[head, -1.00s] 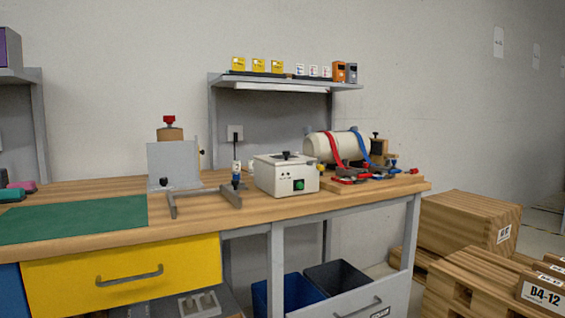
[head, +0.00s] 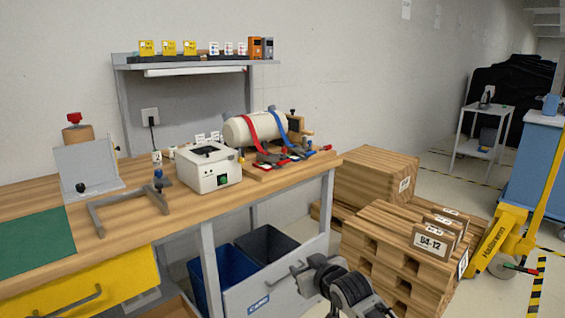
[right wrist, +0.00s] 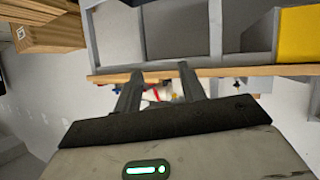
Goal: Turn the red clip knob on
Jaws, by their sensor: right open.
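Red-handled clamps (head: 275,160) lie on a wooden board in front of a cream cylinder (head: 240,130) with a red and a blue strap, at the bench's right end. A separate red knob (head: 74,118) tops a brown block behind a grey plate at the left. I cannot tell which is the red clip knob, or its setting. My right gripper (head: 325,266) is low, in front of the bench's right end and apart from these things. In the right wrist view its fingers (right wrist: 160,75) are spread and empty, with red and white bits beyond them. My left gripper is not in view.
A white box with a green button (head: 222,181) stands on the wooden bench left of the board. Blue and dark bins (head: 238,262) sit below. Wooden pallets and crates (head: 395,235) and a yellow pallet truck (head: 500,240) stand to the right.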

